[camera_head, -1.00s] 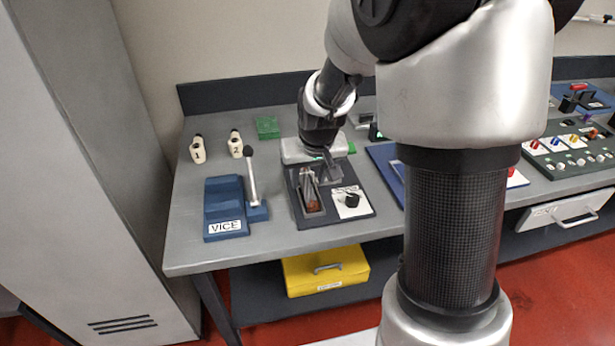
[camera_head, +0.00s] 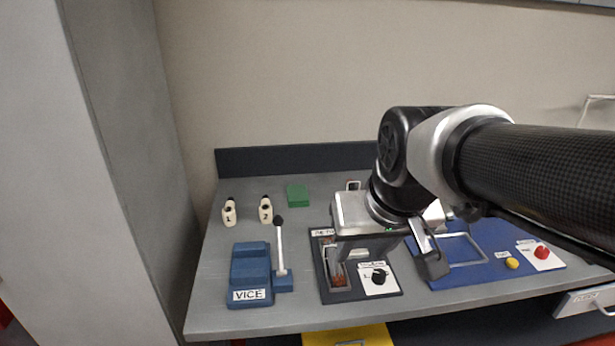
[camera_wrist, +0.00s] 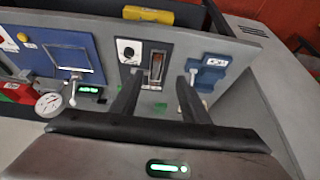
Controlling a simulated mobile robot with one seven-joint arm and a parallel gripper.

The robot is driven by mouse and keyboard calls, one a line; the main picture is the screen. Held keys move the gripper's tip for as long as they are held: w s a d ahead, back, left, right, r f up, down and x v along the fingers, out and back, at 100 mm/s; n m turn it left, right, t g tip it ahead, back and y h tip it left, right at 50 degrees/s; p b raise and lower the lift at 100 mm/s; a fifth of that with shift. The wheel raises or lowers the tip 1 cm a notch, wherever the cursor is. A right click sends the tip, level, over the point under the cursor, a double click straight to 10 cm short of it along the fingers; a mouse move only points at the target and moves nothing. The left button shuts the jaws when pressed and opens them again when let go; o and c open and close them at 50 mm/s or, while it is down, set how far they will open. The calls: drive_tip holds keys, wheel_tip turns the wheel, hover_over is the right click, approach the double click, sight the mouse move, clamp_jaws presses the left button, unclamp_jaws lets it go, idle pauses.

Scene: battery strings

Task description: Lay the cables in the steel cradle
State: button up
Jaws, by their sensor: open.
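My gripper (camera_head: 385,268) hangs over the bench with its two fingers apart and nothing seen between them. In the wrist view my gripper (camera_wrist: 159,78) has its fingertips either side of a dark panel's slot. The dark panel (camera_head: 340,297) has a steel-edged slot with a reddish-brown piece (camera_head: 338,274) inside; the piece also shows in the wrist view (camera_wrist: 156,66). A rectangular steel frame (camera_head: 462,250) lies on a blue board to the right. I cannot tell which of these is the cradle, and I cannot make out any cables. My arm hides part of the bench.
A blue vice (camera_head: 249,275) with an upright lever stands left of the dark panel. Two numbered cream holders (camera_head: 229,214) and a green block (camera_head: 298,196) sit behind it. The blue board (camera_head: 500,275) carries buttons. A yellow box (camera_head: 350,337) is below the bench edge.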

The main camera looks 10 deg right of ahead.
drive_tip(key=s, duration=0.6)
drive_tip(key=shift+s+r, duration=0.2)
drive_tip(key=shift+r, duration=0.05)
idle(0.3)
